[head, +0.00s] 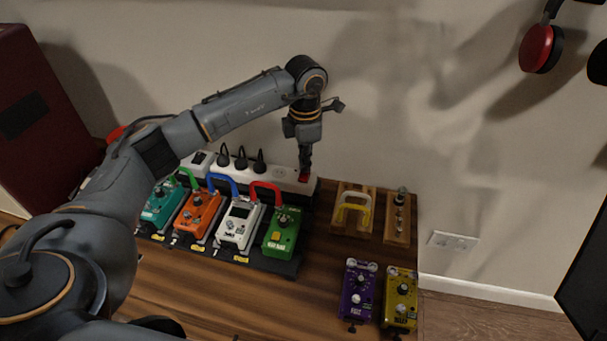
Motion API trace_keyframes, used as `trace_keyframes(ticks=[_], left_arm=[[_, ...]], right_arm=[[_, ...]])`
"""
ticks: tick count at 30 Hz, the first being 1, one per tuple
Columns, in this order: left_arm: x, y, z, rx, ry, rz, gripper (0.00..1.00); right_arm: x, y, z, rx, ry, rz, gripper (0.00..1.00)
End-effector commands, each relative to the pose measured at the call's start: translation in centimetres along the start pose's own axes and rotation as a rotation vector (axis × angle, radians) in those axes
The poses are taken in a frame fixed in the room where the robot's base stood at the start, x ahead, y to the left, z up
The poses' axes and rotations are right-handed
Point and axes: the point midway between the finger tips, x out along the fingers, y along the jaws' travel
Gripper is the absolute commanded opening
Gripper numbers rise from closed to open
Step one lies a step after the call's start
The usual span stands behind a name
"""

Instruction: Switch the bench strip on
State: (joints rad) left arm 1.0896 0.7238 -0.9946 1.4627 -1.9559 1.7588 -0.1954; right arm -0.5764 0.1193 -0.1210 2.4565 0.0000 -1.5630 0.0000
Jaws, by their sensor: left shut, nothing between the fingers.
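The white bench strip (279,176) lies along the back of the wooden bench, behind a row of pedals, with several black plugs in it. My right gripper is not in view.
Teal, orange, white and green pedals (283,232) stand on a dark board in front of the strip. Purple (357,290) and yellow (400,300) pedals sit at the front right. Two wooden holders (397,230) stand behind them. Bare bench lies between.

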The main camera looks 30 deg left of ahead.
Motion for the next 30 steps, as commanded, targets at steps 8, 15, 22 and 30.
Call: trace_keyframes(ticks=[8, 15, 22, 30], left_arm=[[0.5, 0.0, 0.0, 0.000, 0.001, 0.000, 0.00], [0.8, 0.0, 0.0, 0.000, 0.001, 0.000, 0.00], [1.2, 0.0, -0.1, 0.000, 0.002, -0.001, 0.00], [0.5, 0.0, -0.1, 0.000, 0.003, -0.001, 0.00]], right_arm=[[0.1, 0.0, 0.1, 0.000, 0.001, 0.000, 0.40], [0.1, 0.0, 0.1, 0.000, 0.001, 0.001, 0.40], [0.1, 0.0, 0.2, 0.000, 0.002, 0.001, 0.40], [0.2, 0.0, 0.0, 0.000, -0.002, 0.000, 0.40]])
